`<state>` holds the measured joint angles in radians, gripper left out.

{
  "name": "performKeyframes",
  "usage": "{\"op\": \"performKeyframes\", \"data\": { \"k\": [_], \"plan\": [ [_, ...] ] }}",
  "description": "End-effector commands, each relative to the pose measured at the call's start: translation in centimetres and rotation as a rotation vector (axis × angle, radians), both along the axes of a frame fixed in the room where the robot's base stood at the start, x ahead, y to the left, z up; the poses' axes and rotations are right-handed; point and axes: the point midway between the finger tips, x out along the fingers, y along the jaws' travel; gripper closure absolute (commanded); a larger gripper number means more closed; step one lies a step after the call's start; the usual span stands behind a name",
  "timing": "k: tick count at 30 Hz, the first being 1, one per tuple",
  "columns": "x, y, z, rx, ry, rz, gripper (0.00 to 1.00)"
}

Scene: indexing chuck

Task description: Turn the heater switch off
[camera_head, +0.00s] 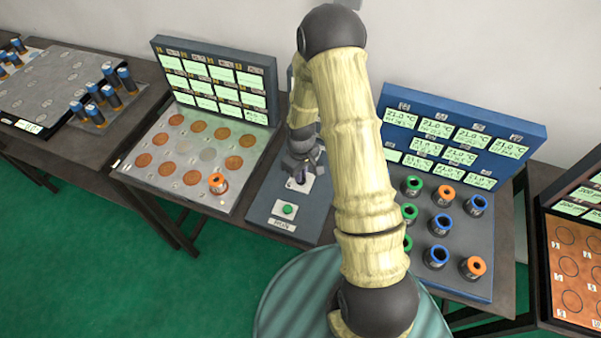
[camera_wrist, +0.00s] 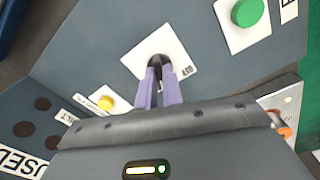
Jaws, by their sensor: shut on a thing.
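The switch (camera_wrist: 158,60) is a dark knob or lever on a white plate (camera_wrist: 140,62) on a grey control panel (camera_wrist: 85,55). My gripper (camera_wrist: 160,78) has its two purple fingers closed around it in the wrist view. A small label beside the switch is too blurred to read surely. In the head view my gripper (camera_head: 303,178) reaches down to the same panel (camera_head: 265,205), and the switch is mostly hidden by my fingers.
A green button (camera_head: 288,210) sits on the panel near the switch, and it also shows in the wrist view (camera_wrist: 247,12). A yellow lamp (camera_wrist: 107,102) is left of the fingers. A display board (camera_head: 215,85) with round pads stands left; a blue rack (camera_head: 460,115) with ringed cylinders stands right.

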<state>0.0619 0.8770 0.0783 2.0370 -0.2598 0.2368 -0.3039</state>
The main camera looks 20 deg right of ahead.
Motion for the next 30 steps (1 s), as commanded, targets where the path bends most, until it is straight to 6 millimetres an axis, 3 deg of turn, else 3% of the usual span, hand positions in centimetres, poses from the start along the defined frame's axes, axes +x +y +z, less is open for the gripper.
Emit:
{"op": "performKeyframes", "data": {
  "k": [30],
  "plan": [
    [0.01, 0.05, 0.17, 0.001, -0.002, 0.840, 1.00]
  ]
}}
